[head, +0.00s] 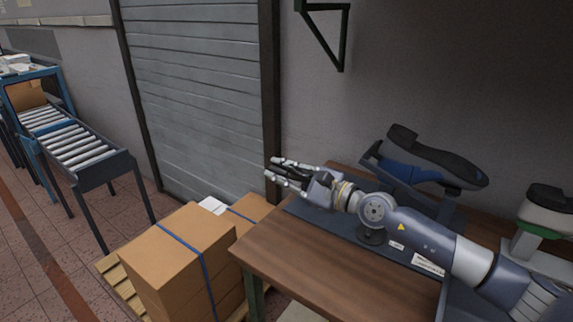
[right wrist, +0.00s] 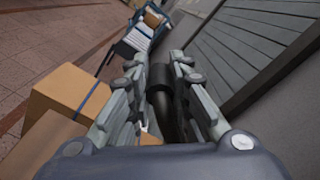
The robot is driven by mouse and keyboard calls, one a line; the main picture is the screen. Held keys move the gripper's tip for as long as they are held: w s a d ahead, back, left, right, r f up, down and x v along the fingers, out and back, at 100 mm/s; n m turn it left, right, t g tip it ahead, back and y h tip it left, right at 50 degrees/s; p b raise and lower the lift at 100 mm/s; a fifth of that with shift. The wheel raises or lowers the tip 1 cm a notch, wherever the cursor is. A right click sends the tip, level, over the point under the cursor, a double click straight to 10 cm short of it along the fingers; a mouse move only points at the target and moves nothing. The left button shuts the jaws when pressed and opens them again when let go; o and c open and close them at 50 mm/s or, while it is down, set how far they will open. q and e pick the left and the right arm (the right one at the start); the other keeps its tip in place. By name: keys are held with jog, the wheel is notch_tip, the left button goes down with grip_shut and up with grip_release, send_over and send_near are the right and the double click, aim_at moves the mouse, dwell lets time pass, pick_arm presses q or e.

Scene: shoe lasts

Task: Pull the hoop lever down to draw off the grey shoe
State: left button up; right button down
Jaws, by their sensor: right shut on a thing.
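A dark grey shoe (head: 437,160) lies sole up and tilted on a blue last (head: 408,173), above the bench at the right of the head view. My right gripper (head: 272,167) is left of the shoe, past the left end of the bench. In the right wrist view its fingers (right wrist: 157,70) are closed on a dark round bar, the hoop lever's grip (right wrist: 160,86). The rest of the lever is hard to make out, and my right arm hides part of the bench before the shoe. My left gripper is not in view.
The wooden bench (head: 272,250) carries a dark base plate. Another shoe form (head: 547,214) with a green part stands at the far right. Cardboard boxes (head: 180,255) sit on a pallet left of the bench. A roller conveyor (head: 75,145) stands at the left, near a grey shutter (head: 200,90).

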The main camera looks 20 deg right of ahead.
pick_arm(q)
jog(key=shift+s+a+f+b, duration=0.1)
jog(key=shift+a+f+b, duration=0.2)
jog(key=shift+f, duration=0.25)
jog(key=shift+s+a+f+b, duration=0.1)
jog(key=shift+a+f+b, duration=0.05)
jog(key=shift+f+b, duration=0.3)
pick_arm(e)
notch_tip(320, 180, down, 6)
jog(key=s+a+n, duration=0.2)
jog(key=n, duration=0.1)
jog(key=shift+a, duration=0.35)
jog(key=shift+s, duration=0.1)
jog(key=c, duration=1.4)
grip_release()
jog(key=shift+c, duration=0.2)
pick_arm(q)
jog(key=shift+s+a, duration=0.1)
pick_arm(e)
jog(key=v, duration=0.7)
jog(key=shift+s, duration=0.2)
